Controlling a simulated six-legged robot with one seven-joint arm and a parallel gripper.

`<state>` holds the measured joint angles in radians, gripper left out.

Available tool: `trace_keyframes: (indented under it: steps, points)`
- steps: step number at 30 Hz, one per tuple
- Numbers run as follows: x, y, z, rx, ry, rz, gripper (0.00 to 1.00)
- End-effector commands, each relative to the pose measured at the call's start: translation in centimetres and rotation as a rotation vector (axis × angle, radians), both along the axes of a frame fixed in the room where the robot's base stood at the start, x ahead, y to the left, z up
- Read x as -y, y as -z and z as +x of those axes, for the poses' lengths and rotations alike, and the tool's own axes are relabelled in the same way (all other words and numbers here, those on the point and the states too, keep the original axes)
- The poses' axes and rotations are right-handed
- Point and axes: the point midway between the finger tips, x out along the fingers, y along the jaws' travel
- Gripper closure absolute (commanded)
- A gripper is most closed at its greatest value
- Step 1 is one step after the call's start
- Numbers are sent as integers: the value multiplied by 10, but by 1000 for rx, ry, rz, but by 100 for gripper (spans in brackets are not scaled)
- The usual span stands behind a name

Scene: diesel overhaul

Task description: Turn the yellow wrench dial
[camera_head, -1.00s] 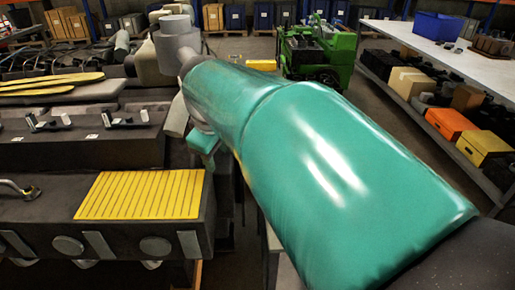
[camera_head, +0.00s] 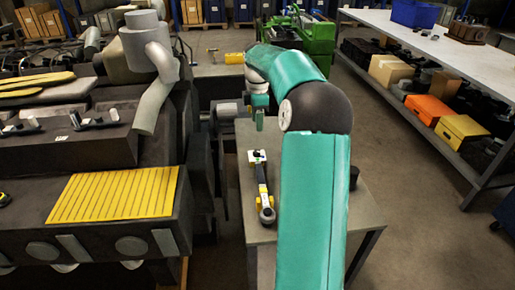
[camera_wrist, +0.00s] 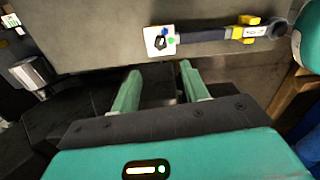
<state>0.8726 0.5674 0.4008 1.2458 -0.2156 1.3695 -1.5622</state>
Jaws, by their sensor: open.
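A torque-type wrench (camera_head: 263,188) with a dark shaft lies on a small grey table (camera_head: 232,205). In the wrist view the wrench (camera_wrist: 212,34) lies across the top, with the white block at left and yellow pieces (camera_wrist: 249,20) near the dark ring end at right. I cannot tell which yellow part is the dial. My gripper (camera_wrist: 159,72) is open and empty, apart from the wrench. In the head view my gripper (camera_head: 260,122) hangs near the table's far edge.
A dark engine block (camera_head: 70,220) with a yellow ribbed plate (camera_head: 115,194) stands at left. A long shelf bench (camera_head: 440,50) with boxes stands at right. A dark cup-like object (camera_head: 353,176) is at the table's right side. Floor is clear between table and bench.

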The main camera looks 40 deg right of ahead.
Motion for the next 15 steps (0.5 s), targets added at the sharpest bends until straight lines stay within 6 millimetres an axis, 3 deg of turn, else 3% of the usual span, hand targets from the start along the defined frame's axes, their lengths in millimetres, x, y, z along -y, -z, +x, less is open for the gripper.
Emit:
trace_keyframes:
  steps: [15]
  points:
    - [1,99,-2,-3,1,3,55]
